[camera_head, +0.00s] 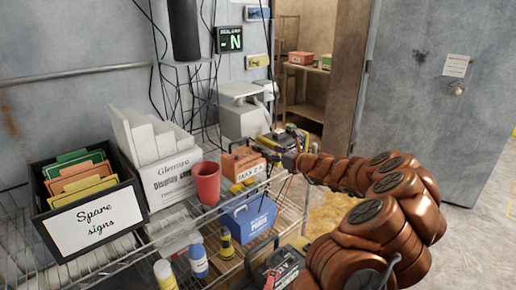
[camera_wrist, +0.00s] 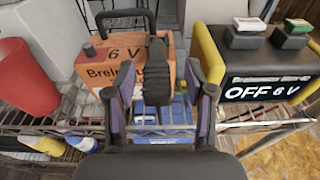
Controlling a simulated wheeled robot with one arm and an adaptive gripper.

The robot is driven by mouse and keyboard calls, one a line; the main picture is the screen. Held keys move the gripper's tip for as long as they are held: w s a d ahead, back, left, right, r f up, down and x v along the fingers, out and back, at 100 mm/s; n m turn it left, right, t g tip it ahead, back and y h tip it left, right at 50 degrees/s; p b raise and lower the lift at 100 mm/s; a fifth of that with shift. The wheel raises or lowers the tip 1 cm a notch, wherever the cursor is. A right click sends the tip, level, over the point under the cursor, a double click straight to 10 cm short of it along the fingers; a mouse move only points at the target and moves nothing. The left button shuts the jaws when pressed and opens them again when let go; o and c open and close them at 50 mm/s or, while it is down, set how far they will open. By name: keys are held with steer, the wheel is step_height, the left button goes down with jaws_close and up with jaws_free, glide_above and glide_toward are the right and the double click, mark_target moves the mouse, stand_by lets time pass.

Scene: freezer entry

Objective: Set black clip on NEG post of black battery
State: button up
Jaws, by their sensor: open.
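A black clip (camera_wrist: 157,68) stands upright in front of the orange battery (camera_wrist: 130,55) marked "6 V", seemingly on its right post; contact cannot be told. My gripper (camera_wrist: 158,95) is open, with its fingers on either side of the clip and apart from it. In the head view my gripper (camera_head: 288,160) is small beside the orange battery (camera_head: 242,160), and the clip cannot be made out. A black battery (camera_head: 276,268) with a handle is at the bottom of the head view. My arm hides part of it, and its NEG post cannot be made out.
A yellow-ended charger (camera_wrist: 268,75) reading "OFF 6 V" stands to the right. A red cup (camera_head: 206,183), a blue box (camera_head: 250,217), bottles (camera_head: 198,255) and a sign box (camera_head: 90,205) crowd the wire shelving. Cables hang behind. Floor is open at right.

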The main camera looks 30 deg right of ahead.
mark_target(267, 150)
steer(key=x, duration=0.2)
steer(key=p+x, duration=0.1)
steer(key=shift+w+a+r, duration=0.2)
steer(key=shift+a, duration=0.05)
steer(key=shift+w+f, duration=0.15)
steer(key=shift+w, duration=0.3)
jaws_close()
